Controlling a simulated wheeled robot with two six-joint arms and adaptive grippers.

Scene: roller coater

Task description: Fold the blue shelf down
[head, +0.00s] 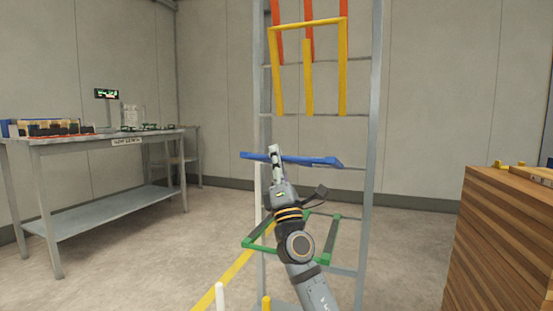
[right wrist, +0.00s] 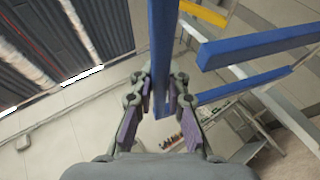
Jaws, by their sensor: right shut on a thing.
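The blue shelf (head: 315,161) is on a tall grey rack in the head view. It shows nearly edge-on and looks about level. My right gripper (head: 275,153) is at the shelf's left part, with its fingers pointing up. In the right wrist view the blue shelf's front bar (right wrist: 162,40) runs between the two fingers, and my right gripper (right wrist: 160,88) is shut on it. Other blue bars of the shelf stretch off to the right there. My left gripper is not in view.
On the rack (head: 371,120), a yellow shelf (head: 344,65) and an orange shelf (head: 277,35) stand upright above; a green shelf (head: 262,243) sticks out below. A workbench (head: 100,140) stands left, a wooden stack (head: 500,240) right. Floor between bench and rack is mostly clear.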

